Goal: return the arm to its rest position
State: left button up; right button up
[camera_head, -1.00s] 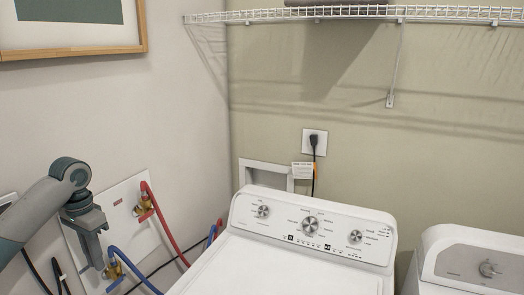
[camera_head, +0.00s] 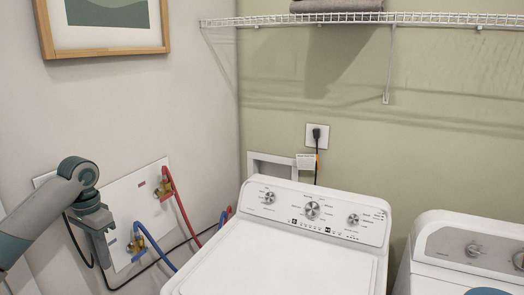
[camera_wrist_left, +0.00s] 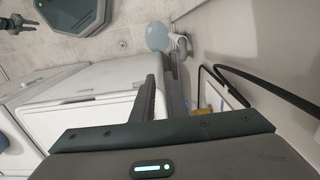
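My left arm comes in at the lower left of the head view. Its gripper (camera_head: 106,262) points down in front of the white wall plate with the hose taps, left of the washer. In the left wrist view the two fingers (camera_wrist_left: 161,95) lie close together with nothing seen between them. The white washer (camera_head: 270,262) stands to the right of the gripper, apart from it.
A red hose (camera_head: 185,205) and a blue hose (camera_head: 155,246) run from the wall plate (camera_head: 120,202) beside my left gripper. A second white machine (camera_head: 440,250) stands at right. A grey folded towel (camera_head: 336,5) lies on the wire shelf (camera_head: 430,18). Open air lies above the washer.

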pick_arm(q)
jog(key=w+d+f+n+t+b, duration=0.1)
jog(key=w+d+f+b, duration=0.1)
jog(key=f, duration=1.3)
jog(key=w+d+f+n+t+b, duration=0.1)
jog(key=w+d+f, duration=0.1)
jog(key=f, duration=1.2)
jog(key=s+d+f+n+b, duration=0.1)
jog(key=s+f, duration=0.4)
jog(key=f, duration=0.7)
jog(key=s+d+f+b, duration=0.1)
jog(key=s+f, duration=0.3)
jog(key=f, duration=0.9)
jog(key=s+d+f+b, duration=0.1)
jog(key=s+d+f, duration=0.1)
jog(key=s+f, duration=0.85)
jog(key=s+d+f+b, duration=0.2)
jog(key=s+f, duration=0.8)
jog(key=s, duration=0.2)
jog(key=s+d+f, duration=0.3)
jog(key=s, duration=0.7)
jog(key=s+d+f+b, duration=0.1)
jog(key=s+d+f, duration=0.2)
jog(key=s, duration=0.6)
jog(key=s+d+f, duration=0.3)
jog(key=s+f, duration=0.1)
jog(key=s, duration=0.6)
jog(key=shift+s+m+g+b, duration=0.3)
jog(key=shift+m+g+b, duration=0.1)
